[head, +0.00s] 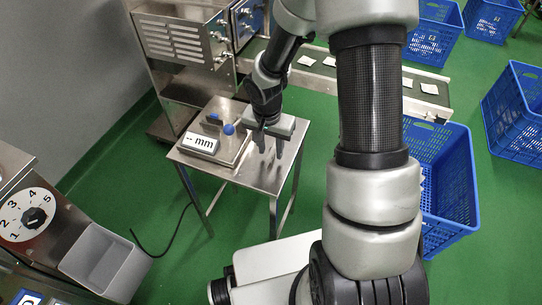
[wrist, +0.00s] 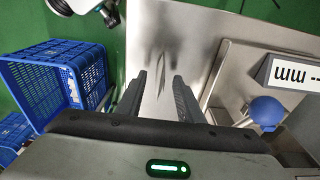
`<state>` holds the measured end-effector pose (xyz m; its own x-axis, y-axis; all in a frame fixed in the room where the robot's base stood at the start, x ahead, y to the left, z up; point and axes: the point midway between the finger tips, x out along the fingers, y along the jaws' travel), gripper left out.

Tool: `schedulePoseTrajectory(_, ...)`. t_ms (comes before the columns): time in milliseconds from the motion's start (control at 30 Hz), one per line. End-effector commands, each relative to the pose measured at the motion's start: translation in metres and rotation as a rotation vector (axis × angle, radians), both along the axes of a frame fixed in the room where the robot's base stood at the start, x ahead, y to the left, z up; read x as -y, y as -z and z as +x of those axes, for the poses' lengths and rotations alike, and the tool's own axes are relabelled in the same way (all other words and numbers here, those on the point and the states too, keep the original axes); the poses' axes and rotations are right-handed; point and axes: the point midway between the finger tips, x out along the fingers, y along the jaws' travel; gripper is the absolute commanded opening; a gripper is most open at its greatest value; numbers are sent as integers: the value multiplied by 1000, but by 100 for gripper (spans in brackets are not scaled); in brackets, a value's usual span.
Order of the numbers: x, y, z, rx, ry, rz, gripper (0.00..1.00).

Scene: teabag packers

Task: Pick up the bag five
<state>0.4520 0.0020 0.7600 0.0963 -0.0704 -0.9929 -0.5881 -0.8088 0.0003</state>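My gripper (head: 270,145) is over the right part of a small steel table (head: 232,170). In the wrist view its two dark fingers (wrist: 159,76) stand apart. Several flat white bags, such as one at the left (head: 306,60) and one at the right (head: 429,88), lie on the conveyor behind. No bag shows a readable number.
A gauge with an "mm" display (head: 200,143) and a blue knob (head: 229,129) stands on the table, close to my gripper. Blue crates, one nearby (head: 450,215), stand at the right. A numbered dial (head: 30,213) and a grey bin (head: 105,262) are at the left.

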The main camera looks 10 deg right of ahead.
Motion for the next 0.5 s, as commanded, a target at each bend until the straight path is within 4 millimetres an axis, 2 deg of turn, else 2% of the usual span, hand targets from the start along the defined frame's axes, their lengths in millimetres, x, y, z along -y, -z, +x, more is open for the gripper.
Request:
schedulePoseTrajectory(33, 1, 10, 0, -2, -2, 0, 34)
schedulePoseTrajectory(133, 1, 18, 1, 0, 0, 0, 34)
schedulePoseTrajectory(400, 2, 19, 2, 1, -1, -1, 34)
schedulePoseTrajectory(500, 2, 19, 2, 1, -1, -1, 17)
